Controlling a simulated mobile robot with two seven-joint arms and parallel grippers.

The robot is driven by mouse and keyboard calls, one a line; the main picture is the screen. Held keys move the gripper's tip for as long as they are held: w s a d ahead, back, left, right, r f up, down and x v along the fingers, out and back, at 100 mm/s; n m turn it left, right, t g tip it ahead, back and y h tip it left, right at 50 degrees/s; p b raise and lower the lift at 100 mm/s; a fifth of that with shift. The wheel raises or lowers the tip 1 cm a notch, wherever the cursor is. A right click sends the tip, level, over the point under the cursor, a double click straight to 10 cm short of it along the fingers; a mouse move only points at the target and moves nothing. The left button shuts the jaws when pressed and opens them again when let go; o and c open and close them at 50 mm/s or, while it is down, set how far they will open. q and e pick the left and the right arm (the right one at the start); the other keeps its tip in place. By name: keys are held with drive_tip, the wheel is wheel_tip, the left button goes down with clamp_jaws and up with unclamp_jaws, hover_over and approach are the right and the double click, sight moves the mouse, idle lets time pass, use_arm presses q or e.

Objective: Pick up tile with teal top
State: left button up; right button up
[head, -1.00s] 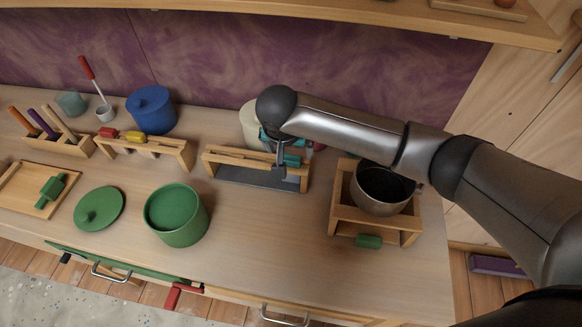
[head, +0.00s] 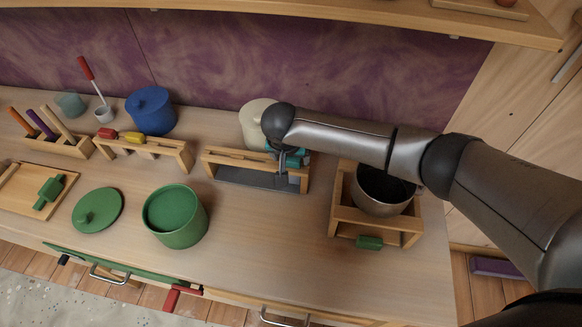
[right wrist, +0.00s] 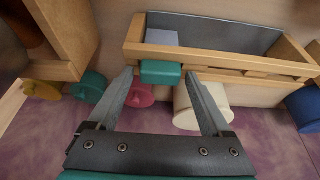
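The tile with the teal top hangs in a wooden rack (head: 225,156) near the back of the counter. In the right wrist view its teal top (right wrist: 161,73) sits over the edge of the rack (right wrist: 225,56), with a pale plate showing inside. In the head view my right gripper (head: 287,160) is at the rack's right end and partly hides the teal top. In the right wrist view my right gripper (right wrist: 160,76) is open, its fingertips on either side of the teal top, with gaps showing. My left gripper is not in view.
A cream pot (head: 254,117) stands close behind the rack. A wooden stand with a metal pot (head: 379,196) is to the right. A green pot (head: 177,219), a blue pot (head: 151,111) and another rack (head: 171,148) are to the left.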

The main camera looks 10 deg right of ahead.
drive_tip(key=c, duration=0.9)
drive_tip(key=shift+r, duration=0.15)
wheel_tip(320, 180, up, 20)
drive_tip(key=shift+f+p, duration=0.1)
drive_tip(key=shift+p, duration=0.65)
